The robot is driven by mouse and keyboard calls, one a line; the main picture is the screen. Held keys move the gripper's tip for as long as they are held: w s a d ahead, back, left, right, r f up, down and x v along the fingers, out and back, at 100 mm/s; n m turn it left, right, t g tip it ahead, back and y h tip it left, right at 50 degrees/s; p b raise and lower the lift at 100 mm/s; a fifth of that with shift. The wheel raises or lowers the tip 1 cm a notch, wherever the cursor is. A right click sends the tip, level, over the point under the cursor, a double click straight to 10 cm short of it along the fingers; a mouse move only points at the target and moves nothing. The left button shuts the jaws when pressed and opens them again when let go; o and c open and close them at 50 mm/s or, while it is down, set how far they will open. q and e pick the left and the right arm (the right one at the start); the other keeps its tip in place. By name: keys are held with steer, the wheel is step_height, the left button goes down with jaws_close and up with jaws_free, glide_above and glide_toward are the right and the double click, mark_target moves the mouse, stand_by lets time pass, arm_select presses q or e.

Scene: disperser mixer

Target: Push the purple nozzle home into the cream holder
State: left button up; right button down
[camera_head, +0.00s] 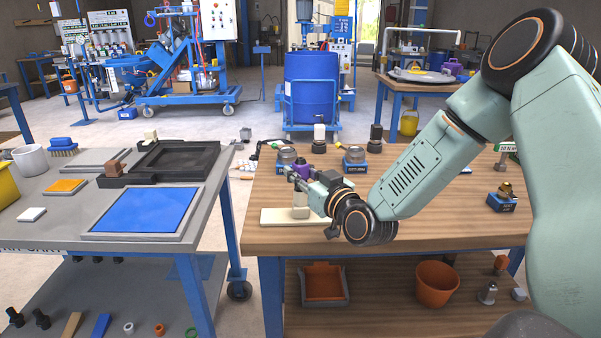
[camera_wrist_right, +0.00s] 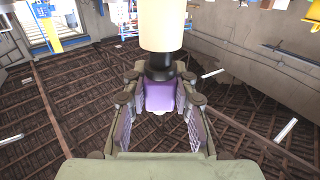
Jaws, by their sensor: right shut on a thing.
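The purple nozzle (camera_head: 302,168) is between the fingers of my right gripper (camera_head: 299,174) over the near left part of the wooden table. The right wrist view also shows the purple nozzle (camera_wrist_right: 159,97), with both fingers closed on its sides. A black collar (camera_wrist_right: 160,70) sits between the purple part and a cream cylinder (camera_wrist_right: 161,25). In the head view the cream holder (camera_head: 300,206) stands on a pale flat base below the gripper, which partly covers it. I cannot tell how deep the nozzle sits. My left gripper is out of view.
Blue-based fittings (camera_head: 355,159) stand just behind the gripper. A white-topped bottle (camera_head: 319,134) and a black one (camera_head: 376,134) stand farther back. The wooden table (camera_head: 430,215) is clear near its front middle. A grey table (camera_head: 55,220) with a blue panel stands at left, across a gap.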

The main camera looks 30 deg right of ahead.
steer(key=shift+s+f+b, duration=0.1)
steer(key=shift+f+b, duration=0.55)
steer(key=shift+f, duration=0.3)
steer(key=c, duration=1)
jaws_free()
steer(key=shift+c, duration=0.2)
steer(key=shift+o, duration=0.2)
steer(key=shift+s, duration=0.1)
